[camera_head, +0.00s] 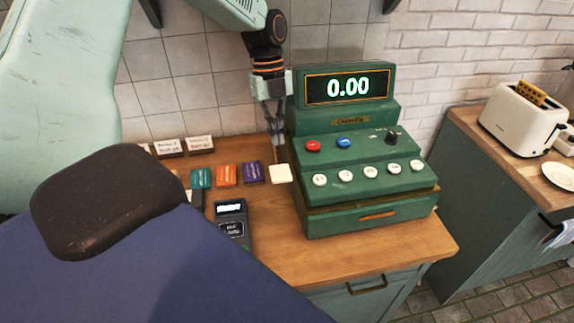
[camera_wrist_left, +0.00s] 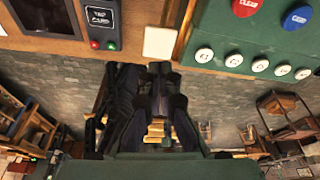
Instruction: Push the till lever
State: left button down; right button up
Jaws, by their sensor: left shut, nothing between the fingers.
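The green till (camera_head: 362,160) stands on the wooden counter, its display reading 0.00. A cream square tab (camera_head: 280,173) sticks out at the till's left side and looks like the end of its lever; its arm is not clearly seen. The tab also shows in the left wrist view (camera_wrist_left: 160,42), beside the till's row of white buttons. My left gripper (camera_head: 277,140) points down at the till's back left, behind the tab and apart from it in the picture. Its fingers (camera_wrist_left: 145,72) are shut and empty. My right gripper is not in view.
A card reader (camera_head: 231,222) lies left of the till. Teal, orange and purple blocks (camera_head: 226,175) and small white-faced signs (camera_head: 199,145) stand behind it. The tiled wall is close behind my gripper. A toaster (camera_head: 524,118) stands on another counter at right.

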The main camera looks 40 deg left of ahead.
aim_at(281, 173)
pick_arm(q)
jog(key=shift+s+a, duration=0.1)
jog(key=shift+a, duration=0.15)
jog(key=shift+d+f, duration=0.1)
jog(key=shift+s+d+f, duration=0.1)
jog(key=shift+d+f, duration=0.2)
jog(key=shift+f, duration=0.1)
jog(key=shift+s+d+f, duration=0.1)
jog(key=shift+f, duration=0.25)
jog(key=b+x, duration=0.1)
jog(key=x, duration=0.1)
jog(key=b+x, duration=0.2)
jog(key=shift+a+f+b, duration=0.2)
jog(key=shift+b, duration=0.1)
jog(key=shift+d+f, duration=0.1)
jog(key=shift+f, duration=0.25)
jog(key=shift+d+f+b, duration=0.1)
jog(key=shift+b, duration=0.25)
jog(key=shift+d, duration=0.1)
